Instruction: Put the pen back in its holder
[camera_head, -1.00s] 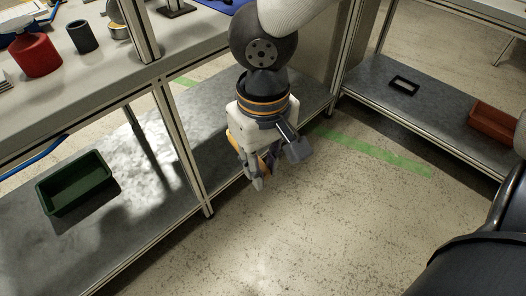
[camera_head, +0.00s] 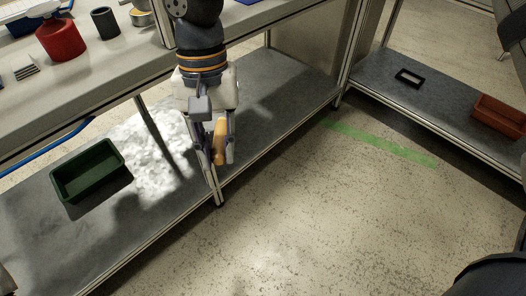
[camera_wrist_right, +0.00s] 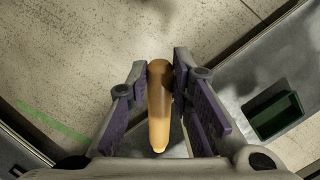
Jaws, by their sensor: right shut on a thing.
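My right gripper (camera_head: 221,148) hangs point-down in front of the workbench's front edge, below the tabletop's height. It is shut on a thick orange pen (camera_head: 219,138). In the right wrist view the pen (camera_wrist_right: 160,105) lies between the two purple-padded fingers (camera_wrist_right: 160,80), its paler tip toward the bottom of the picture. A dark grey cup (camera_head: 104,23) stands upright on the tabletop at the upper left; I cannot tell for sure whether it is the pen's holder. My left gripper is not in view.
A red canister (camera_head: 60,40) stands on the tabletop (camera_head: 95,62) left of the cup. A green bin (camera_head: 122,160) sits on the lower shelf (camera_head: 60,240). A red-brown bin (camera_head: 500,112) is at right. The floor in front is clear.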

